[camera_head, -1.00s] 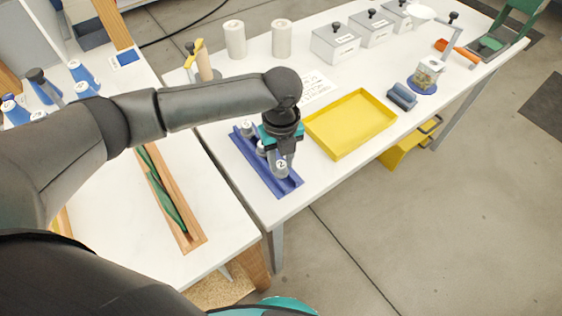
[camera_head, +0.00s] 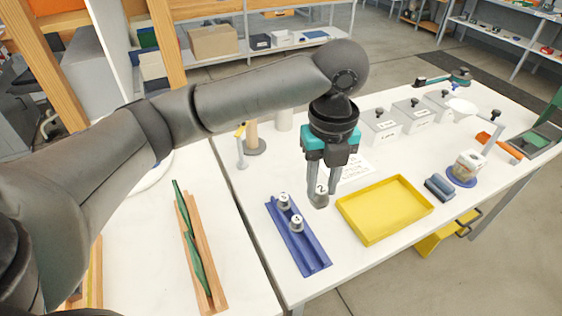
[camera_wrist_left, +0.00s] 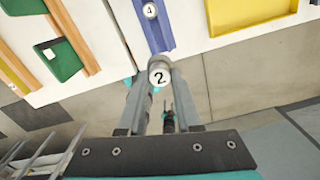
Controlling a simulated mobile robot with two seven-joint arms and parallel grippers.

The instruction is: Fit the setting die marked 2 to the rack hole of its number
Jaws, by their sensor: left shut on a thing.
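The setting die marked 2 (camera_head: 318,199) is a grey cylinder with a white numbered top. My left gripper (camera_head: 319,184) is shut on it and holds it upright right of the blue rack, near the yellow tray. In the left wrist view the die (camera_wrist_left: 160,75) sits between the fingertips (camera_wrist_left: 160,88), its number 2 readable. The blue rack (camera_head: 312,256) lies on the white table with two other dies (camera_head: 284,201) (camera_head: 297,223) standing in its far half. The left wrist view shows one marked 4 (camera_wrist_left: 150,11). The rack's hole numbers are not readable. My right gripper does not show.
The yellow tray (camera_head: 386,232) lies right of the held die. A wooden holder with a green strip (camera_head: 217,290) is on the left table. A gap separates the two tables.

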